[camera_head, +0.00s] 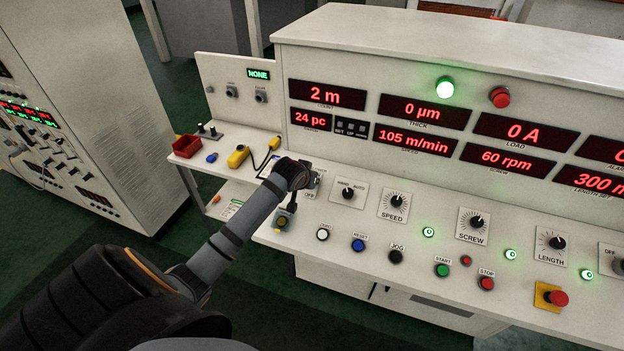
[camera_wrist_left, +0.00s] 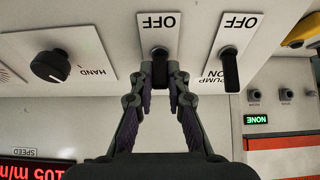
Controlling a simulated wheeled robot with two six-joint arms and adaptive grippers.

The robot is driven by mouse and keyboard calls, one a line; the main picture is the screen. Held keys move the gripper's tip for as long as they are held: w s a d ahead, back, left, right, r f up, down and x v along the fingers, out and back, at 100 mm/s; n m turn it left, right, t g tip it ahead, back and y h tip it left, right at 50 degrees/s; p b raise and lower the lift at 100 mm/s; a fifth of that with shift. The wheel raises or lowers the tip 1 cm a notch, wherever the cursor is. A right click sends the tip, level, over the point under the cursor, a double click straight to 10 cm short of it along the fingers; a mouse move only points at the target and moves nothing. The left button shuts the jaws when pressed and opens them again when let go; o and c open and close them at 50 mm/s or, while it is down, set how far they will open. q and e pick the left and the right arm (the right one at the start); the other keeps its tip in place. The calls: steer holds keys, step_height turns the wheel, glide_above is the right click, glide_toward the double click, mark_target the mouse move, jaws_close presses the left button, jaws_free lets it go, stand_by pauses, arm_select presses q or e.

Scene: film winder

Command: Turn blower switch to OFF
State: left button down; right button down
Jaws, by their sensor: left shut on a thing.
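In the left wrist view, which is upside down, a black lever switch (camera_wrist_left: 159,56) stands on a white plate marked OFF. My left gripper (camera_wrist_left: 166,74) is shut on this switch, a fingertip at each side. The rest of its label is hidden by the gripper, so its name cannot be read. A like black switch marked PUMP, ON and OFF (camera_wrist_left: 229,70) stands beside it, apart from the fingers. In the head view my left wrist covers the held switch at the left end of the sloped panel. My right gripper is not in view.
A HAND knob (camera_wrist_left: 50,66) is close beside the gripper; in the head view it is the MANUAL/AUTO knob (camera_head: 347,193). A yellow hand unit (camera_head: 238,157) and a red bin (camera_head: 187,146) lie left of the arm. More knobs and buttons fill the panel rightward.

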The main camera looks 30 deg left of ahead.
arm_select(q)
steer(key=shift+s+f+t+b, duration=0.3)
steer(key=shift+f+t+b, duration=0.15)
steer(key=shift+t+b, duration=0.35)
steer(key=shift+s+d+f+t+y+b, duration=0.1)
steer(key=shift+s+f+t+y+b, duration=0.1)
steer(key=shift+t+b, duration=0.35)
steer(key=shift+s+d+f+t+y+b, duration=0.1)
steer(key=shift+t+y+b, duration=0.1)
steer(key=shift+t+b, duration=0.3)
steer(key=shift+s+r+t+b, duration=0.1)
steer(key=shift+s+t+b, duration=0.05)
steer(key=shift+t+b, duration=1)
steer(key=c, duration=1.3)
jaws_free()
steer(key=shift+s, duration=0.1)
steer(key=v, duration=1.1)
steer(key=shift+s+d+r, duration=0.25)
steer(key=shift+d, duration=0.1)
